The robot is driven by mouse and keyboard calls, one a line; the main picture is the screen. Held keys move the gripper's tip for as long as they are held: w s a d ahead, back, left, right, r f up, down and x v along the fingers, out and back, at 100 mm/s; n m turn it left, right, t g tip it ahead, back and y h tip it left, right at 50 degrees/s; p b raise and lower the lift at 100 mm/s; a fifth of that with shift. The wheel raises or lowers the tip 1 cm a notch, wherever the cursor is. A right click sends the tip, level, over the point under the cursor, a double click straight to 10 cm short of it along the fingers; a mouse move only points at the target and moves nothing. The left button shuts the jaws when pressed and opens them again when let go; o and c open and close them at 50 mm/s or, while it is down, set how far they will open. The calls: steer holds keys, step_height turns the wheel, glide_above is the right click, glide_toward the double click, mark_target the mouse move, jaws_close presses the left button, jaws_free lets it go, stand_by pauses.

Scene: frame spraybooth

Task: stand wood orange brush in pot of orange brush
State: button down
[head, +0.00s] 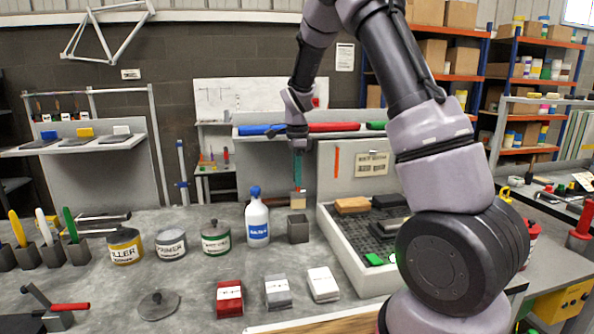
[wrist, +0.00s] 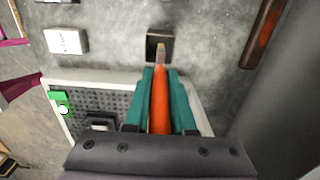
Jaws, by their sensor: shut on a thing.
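My gripper (head: 298,178) is shut on the brush, whose orange handle (wrist: 160,98) lies between the teal fingers in the wrist view. The brush hangs upright in the head view, with its pale wood-coloured end (head: 298,200) downward. A dark grey square pot (head: 298,231) stands on the bench below it, open at the top and apparently empty. In the head view the brush end is above the pot. In the wrist view the brush end overlaps the near rim of the pot (wrist: 150,59); its depth relative to the rim cannot be told there.
A white bottle (head: 257,222) stands close left of the pot. A grey tray with a dark grid (head: 333,222) is close on its right. Several tins, including a green-banded one (head: 215,238), and coloured blocks, including a white one (head: 322,284), are nearby. Pots with brushes (head: 70,235) stand far left.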

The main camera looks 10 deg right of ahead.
mark_target(297, 208)
steer(key=shift+f, duration=3.75)
steer(key=shift+f, duration=1)
steer(key=c, duration=0.7)
jaws_free()
steer(key=shift+r, duration=0.1)
step_height(297, 208, up, 10)
steer(key=shift+f, duration=0.25)
steer(key=shift+r, duration=0.6)
